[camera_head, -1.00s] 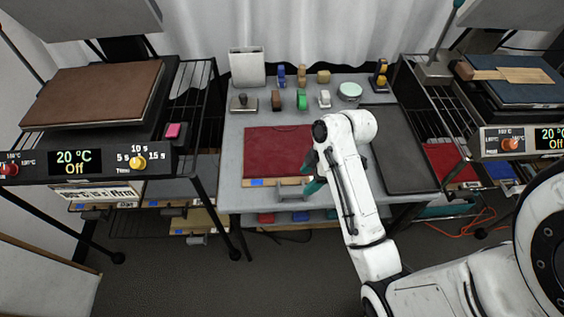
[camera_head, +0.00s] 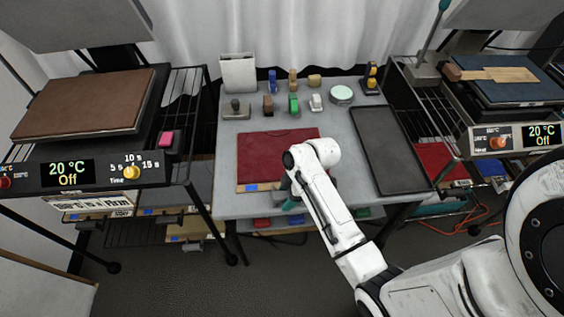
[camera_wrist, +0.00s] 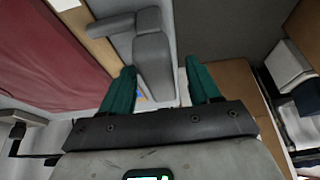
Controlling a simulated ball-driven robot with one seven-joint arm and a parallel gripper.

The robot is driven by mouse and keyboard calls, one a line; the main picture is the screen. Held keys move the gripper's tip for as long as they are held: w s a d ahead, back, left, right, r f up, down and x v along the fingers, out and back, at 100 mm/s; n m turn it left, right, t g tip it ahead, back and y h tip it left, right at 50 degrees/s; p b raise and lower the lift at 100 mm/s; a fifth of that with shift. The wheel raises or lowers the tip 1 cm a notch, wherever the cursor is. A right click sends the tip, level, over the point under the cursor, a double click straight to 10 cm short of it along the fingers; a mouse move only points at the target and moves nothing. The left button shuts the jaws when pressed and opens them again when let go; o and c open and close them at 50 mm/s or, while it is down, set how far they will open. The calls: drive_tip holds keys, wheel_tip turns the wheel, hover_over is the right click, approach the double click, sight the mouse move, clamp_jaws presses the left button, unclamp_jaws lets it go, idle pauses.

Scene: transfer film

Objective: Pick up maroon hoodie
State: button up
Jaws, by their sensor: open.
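The maroon hoodie (camera_head: 268,155) lies as a flat dark-red folded panel on the work table, with a light wooden edge strip (camera_head: 266,186) and blue label along its front. In the wrist view the maroon cloth (camera_wrist: 45,55) fills the upper left, beside the wooden strip (camera_wrist: 97,42). A grey handle (camera_wrist: 152,62) projects from the strip. My gripper (camera_wrist: 159,84) has green fingers spread apart, one on each side of the handle's end; contact cannot be told. In the head view my gripper (camera_head: 291,203) is low at the table's front edge, partly hidden by my arm.
A dark tray (camera_head: 390,148) lies right of the hoodie on the grey table (camera_head: 226,150). Stamps and small tools stand behind, with a white holder (camera_head: 239,72). Heat presses flank the table, reading 20 °C, Off. Another red panel (camera_head: 440,163) sits on the right rack.

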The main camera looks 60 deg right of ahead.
clamp_jaws()
idle(0.5)
drive_tip(key=shift+r, duration=0.1)
